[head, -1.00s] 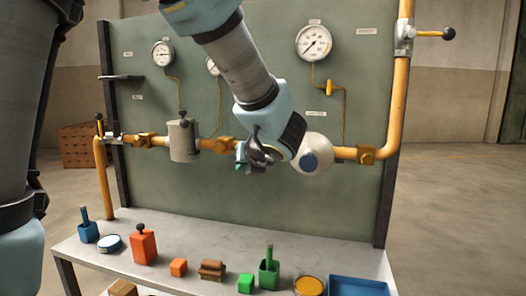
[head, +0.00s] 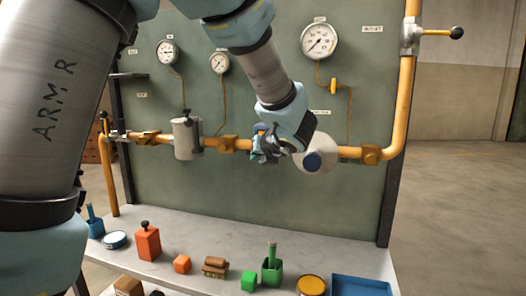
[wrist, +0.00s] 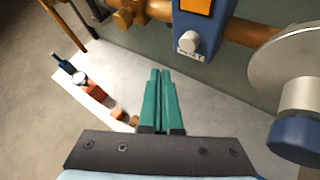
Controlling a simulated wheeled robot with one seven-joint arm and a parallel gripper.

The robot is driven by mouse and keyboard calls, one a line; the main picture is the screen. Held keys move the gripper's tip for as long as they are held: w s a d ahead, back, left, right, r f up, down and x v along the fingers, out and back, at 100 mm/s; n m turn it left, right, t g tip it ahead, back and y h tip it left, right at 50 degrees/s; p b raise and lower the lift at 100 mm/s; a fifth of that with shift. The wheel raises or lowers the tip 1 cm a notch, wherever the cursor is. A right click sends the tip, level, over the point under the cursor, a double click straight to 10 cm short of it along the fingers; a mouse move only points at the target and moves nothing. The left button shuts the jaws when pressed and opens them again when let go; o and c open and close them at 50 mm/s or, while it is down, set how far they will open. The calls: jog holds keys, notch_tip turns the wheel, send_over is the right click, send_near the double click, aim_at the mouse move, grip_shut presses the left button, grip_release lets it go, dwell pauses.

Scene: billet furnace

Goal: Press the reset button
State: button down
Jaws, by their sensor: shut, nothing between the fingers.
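A blue box (wrist: 205,25) with an orange panel sits on the orange pipe at the top of the wrist view. A pale round button (wrist: 188,42) sticks out of its lower front; I cannot read a label, so I cannot tell for sure that it is the reset button. My gripper (wrist: 160,74) has its teal fingers together, with nothing between them. In the wrist view the fingertips are below and left of the button, apart from it in the picture. In the head view my gripper (head: 266,148) is in front of the pipe and hides most of the box.
A white round housing with a blue cap (head: 313,161) is close right of my gripper. A grey canister (head: 186,138) is on the pipe to the left. The bench (head: 200,240) below holds an orange box (head: 148,243), a green container (head: 272,270) and a blue tray (head: 360,287).

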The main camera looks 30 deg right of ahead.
jog(key=shift+w+d+p, duration=0.35)
jog(key=shift+w+d, duration=0.85)
jog(key=shift+w, duration=0.1)
jog(key=shift+w, duration=0.1)
dwell(1.1)
jog(key=shift+w+d, duration=0.2)
jog(key=shift+d, duration=0.1)
jog(key=shift+w+d+p, duration=0.35)
jog(key=shift+w, duration=0.05)
dwell(0.9)
dwell(0.3)
jog(key=shift+s+a+b, duration=0.4)
jog(key=shift+s+a, duration=0.25)
jog(key=shift+s, duration=0.05)
jog(key=s+a, duration=0.1)
jog(key=s, duration=0.1)
jog(key=s+a+b, duration=0.1)
jog(key=a, duration=0.1)
jog(key=shift+s+a, duration=0.2)
jog(key=shift+s, duration=0.15)
